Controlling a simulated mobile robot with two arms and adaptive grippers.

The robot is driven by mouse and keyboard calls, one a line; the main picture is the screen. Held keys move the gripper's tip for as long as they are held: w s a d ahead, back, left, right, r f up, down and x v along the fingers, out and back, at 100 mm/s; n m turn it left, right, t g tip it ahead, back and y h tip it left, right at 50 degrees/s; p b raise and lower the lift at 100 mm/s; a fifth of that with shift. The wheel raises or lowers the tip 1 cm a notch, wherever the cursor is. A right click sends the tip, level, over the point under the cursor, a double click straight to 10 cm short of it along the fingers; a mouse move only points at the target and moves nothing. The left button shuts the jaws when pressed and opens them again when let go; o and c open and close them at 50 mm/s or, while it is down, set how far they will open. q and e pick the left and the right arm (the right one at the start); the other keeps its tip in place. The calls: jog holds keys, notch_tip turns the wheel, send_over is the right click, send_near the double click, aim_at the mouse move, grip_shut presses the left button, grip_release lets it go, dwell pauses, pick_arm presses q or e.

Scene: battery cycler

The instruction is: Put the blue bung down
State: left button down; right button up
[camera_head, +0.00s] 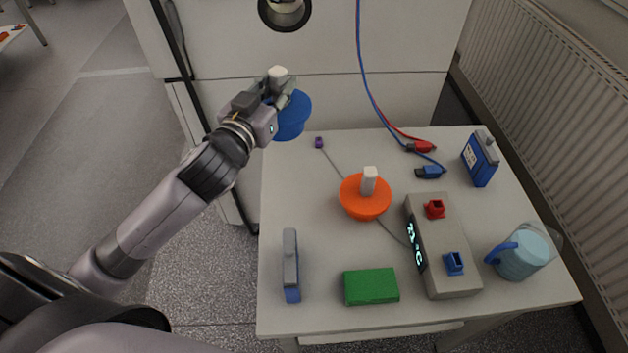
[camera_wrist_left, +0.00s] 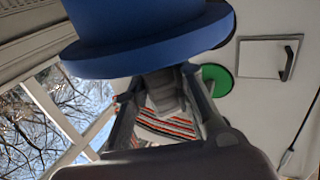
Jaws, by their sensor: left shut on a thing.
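The blue bung (camera_head: 291,115) is a round blue piece with a white grip on top. My left gripper (camera_head: 279,88) is shut on the bung and holds it at the table's far left corner; I cannot tell its height above the table. In the left wrist view the bung (camera_wrist_left: 150,45) fills the top of the picture, between the fingers of my left gripper (camera_wrist_left: 165,95). My right gripper is not in view.
The white table (camera_head: 320,220) holds an orange bung (camera_head: 365,198), a grey device (camera_head: 440,250) with red and blue sockets, a green block (camera_head: 371,286), a blue-grey block (camera_head: 291,266), a blue box (camera_head: 481,158) and a jug (camera_head: 522,255). Its left side is mostly clear.

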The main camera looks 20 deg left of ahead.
pick_arm(q)
jog(key=shift+w+d+f, duration=0.1)
jog(key=shift+w+f, duration=0.1)
notch_tip(320, 180, down, 19)
jog(key=b, duration=0.3)
jog(key=shift+s+b, duration=0.15)
jog(key=shift+b, duration=0.25)
jog(key=shift+d+f, duration=0.1)
jog(key=shift+f, duration=0.15)
jog(key=c, duration=1.4)
grip_release()
jog(key=shift+o, duration=0.2)
